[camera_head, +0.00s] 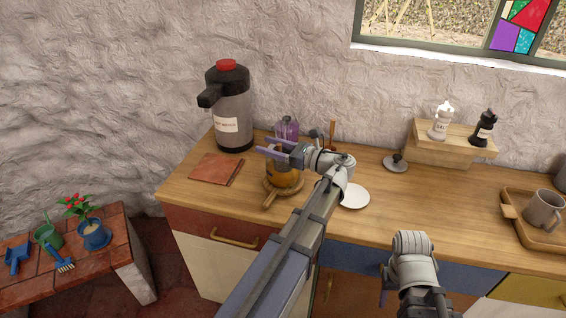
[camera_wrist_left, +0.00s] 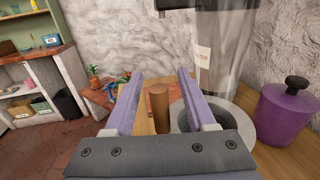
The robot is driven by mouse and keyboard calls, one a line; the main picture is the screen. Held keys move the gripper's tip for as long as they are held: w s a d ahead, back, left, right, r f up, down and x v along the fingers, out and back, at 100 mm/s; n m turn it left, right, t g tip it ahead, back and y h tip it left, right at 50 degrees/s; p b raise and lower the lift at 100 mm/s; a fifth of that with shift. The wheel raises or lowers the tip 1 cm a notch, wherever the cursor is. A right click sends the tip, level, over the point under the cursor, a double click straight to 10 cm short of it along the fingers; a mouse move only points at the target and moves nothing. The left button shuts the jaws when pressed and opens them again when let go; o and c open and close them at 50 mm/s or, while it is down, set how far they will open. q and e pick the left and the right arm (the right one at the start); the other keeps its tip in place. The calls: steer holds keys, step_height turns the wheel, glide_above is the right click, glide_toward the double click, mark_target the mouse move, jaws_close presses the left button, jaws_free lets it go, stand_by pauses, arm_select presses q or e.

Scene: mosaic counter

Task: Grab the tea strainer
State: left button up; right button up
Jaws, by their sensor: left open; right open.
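My left gripper (camera_head: 268,148) is open above the amber pot (camera_head: 284,177), which stands on a round wooden board with a handle. In the left wrist view, a brown wooden handle (camera_wrist_left: 158,108) shows between the two open fingers of the left gripper (camera_wrist_left: 160,92), with gaps beside it. To its right is a grey ring with dark mesh (camera_wrist_left: 183,122), which looks like the tea strainer, partly hidden by the right finger. In the head view I cannot make out the strainer clearly behind the gripper. My right gripper (camera_head: 384,290) is open and low at the counter's front, partly hidden by its arm.
A steel dispenser (camera_head: 233,104) stands at the back left, beside a brown square mat (camera_head: 216,168). A purple jar (camera_wrist_left: 286,117) stands close to the left gripper. A white saucer (camera_head: 355,197) lies to the right. A tray with a mug (camera_head: 544,210) is far right.

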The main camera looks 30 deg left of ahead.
arm_select(q)
jaws_close()
stand_by(1.3)
